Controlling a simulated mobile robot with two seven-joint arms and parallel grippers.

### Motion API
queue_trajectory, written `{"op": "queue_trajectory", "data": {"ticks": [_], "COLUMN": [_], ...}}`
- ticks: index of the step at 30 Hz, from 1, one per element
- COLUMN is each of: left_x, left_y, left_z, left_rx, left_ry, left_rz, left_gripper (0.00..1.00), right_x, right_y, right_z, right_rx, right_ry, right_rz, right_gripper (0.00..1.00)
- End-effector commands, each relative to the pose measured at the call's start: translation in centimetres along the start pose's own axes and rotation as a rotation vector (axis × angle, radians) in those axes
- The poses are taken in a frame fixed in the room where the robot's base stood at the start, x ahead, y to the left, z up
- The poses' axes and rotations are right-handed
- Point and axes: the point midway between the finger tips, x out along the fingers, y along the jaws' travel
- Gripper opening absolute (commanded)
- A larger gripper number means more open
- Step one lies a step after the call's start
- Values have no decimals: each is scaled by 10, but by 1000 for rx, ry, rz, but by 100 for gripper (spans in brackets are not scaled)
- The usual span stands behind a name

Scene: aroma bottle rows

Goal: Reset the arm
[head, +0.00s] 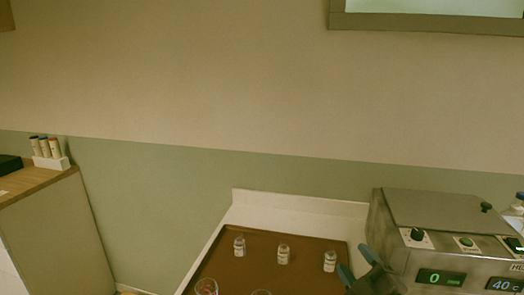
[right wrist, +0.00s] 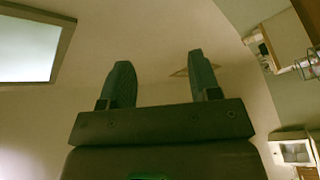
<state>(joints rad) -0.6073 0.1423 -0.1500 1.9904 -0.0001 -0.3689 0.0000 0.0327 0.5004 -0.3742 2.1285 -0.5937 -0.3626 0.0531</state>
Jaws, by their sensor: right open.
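My right gripper (head: 358,266) is at the bottom of the head view, by the right edge of the brown tray and left of the metal machine. In the right wrist view its two fingers (right wrist: 162,85) are apart with nothing between them. The wrist camera faces the wall and ceiling. My left gripper is in neither view. Three small clear bottles stand in a row on the tray: left (head: 239,246), middle (head: 283,254) and right (head: 330,261). The right bottle is nearest my gripper, and they appear apart.
The brown tray (head: 222,270) lies on a white counter. Two more glass items, one with red in it (head: 206,287), are cut off at the bottom edge. The metal machine (head: 440,235) with displays stands at right.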

Motion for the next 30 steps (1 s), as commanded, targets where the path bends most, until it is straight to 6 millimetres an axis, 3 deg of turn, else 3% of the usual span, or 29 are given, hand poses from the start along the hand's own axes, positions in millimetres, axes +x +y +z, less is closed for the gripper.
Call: {"op": "queue_trajectory", "data": {"ticks": [6, 12, 18, 30], "left_x": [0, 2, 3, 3], "left_y": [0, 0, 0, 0], "left_z": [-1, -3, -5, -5], "left_rx": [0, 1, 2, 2], "left_ry": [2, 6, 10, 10], "left_rz": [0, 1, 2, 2], "left_gripper": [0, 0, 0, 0], "right_x": [-71, -157, -223, -301], "right_y": [-24, -57, -80, -101], "right_z": [60, 93, 98, 83], "right_rx": [292, 525, 671, 829], "right_ry": [-455, -854, -1113, -1390], "right_rz": [-37, -132, -228, -366], "right_gripper": [57, 57, 57, 57]}}
